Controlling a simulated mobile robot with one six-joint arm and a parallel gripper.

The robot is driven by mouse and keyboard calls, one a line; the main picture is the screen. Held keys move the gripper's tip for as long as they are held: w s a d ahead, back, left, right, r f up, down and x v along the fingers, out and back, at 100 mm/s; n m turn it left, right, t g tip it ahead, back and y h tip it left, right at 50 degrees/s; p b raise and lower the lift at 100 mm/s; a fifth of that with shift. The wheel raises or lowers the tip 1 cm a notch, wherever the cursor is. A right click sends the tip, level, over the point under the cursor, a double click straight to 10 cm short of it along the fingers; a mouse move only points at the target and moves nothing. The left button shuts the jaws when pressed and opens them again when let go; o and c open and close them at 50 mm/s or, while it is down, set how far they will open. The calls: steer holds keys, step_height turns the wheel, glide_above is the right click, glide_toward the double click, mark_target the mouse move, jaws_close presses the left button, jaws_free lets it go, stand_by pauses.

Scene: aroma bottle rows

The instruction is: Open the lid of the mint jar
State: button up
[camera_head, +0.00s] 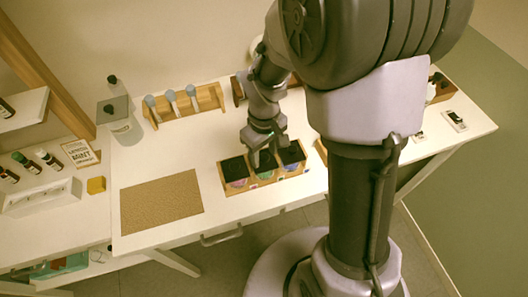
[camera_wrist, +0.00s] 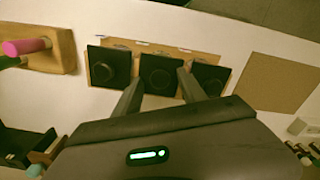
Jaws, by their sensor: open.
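A wooden tray (camera_head: 232,191) on the white table holds three jars in a row with square black lids. In the head view the left jar (camera_head: 237,183) shows pink, the middle jar (camera_head: 265,174) green and the right jar (camera_head: 291,166) purplish-blue; labels are too small to read. My gripper (camera_head: 262,156) is open above the middle jar. In the wrist view its fingers (camera_wrist: 159,80) reach toward the middle lid (camera_wrist: 160,65), one on each side of its round knob. All three lids look shut. I cannot tell if the fingers touch the lid.
A cork mat (camera_head: 160,202) lies left of the tray. A wooden rack (camera_head: 184,104) with blue-topped tools and a glass jar (camera_head: 121,124) stand behind. A card reading MINT (camera_head: 80,153) stands on the left table by small bottles. The front edge is close.

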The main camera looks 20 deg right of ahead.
jaws_close()
stand_by(1.3)
